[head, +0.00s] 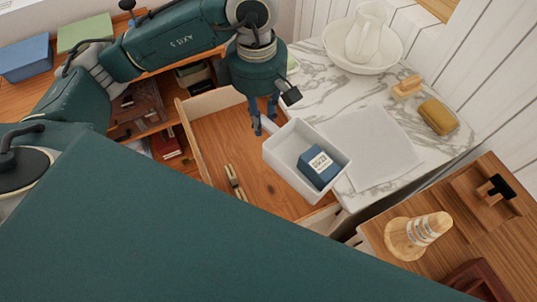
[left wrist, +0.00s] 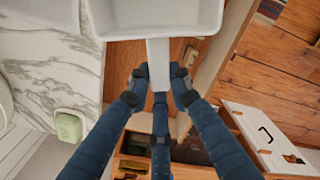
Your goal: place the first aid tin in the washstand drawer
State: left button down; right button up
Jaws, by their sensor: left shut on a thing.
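My left gripper (head: 264,116) is shut on the handle of a white open tray (head: 274,158); the left wrist view shows its fingers (left wrist: 158,82) around this handle (left wrist: 158,52). A dark blue box with a white label (head: 319,168) sits inside the tray; the label is too small to read, so I cannot tell whether it is the first aid tin. The washstand drawer (head: 215,135) is pulled open, with a bare wooden floor. The tray is over the drawer's right part, apparently above its floor. My right gripper is not in view.
A wooden stand with a cone (head: 405,240) is at lower right. The drawer's left part is clear.

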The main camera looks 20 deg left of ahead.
pick_arm(q)
jog(key=w+f+n, duration=0.1)
jog(key=f+n, duration=0.7)
jog(key=n, duration=0.2)
jog(key=w+f+n, duration=0.1)
jog(key=f+n, duration=0.7)
jog(key=n, duration=0.3)
jog(key=w+f+n, duration=0.2)
jog(key=f+n, duration=0.6)
jog(key=n, duration=0.3)
jog(key=shift+w+f+y, duration=0.1)
jog(key=shift+f+y, duration=0.15)
jog(key=shift+y, duration=0.05)
jog(key=c, duration=1.6)
grip_release()
jog(key=shift+d, duration=0.1)
jog(key=shift+o, duration=0.2)
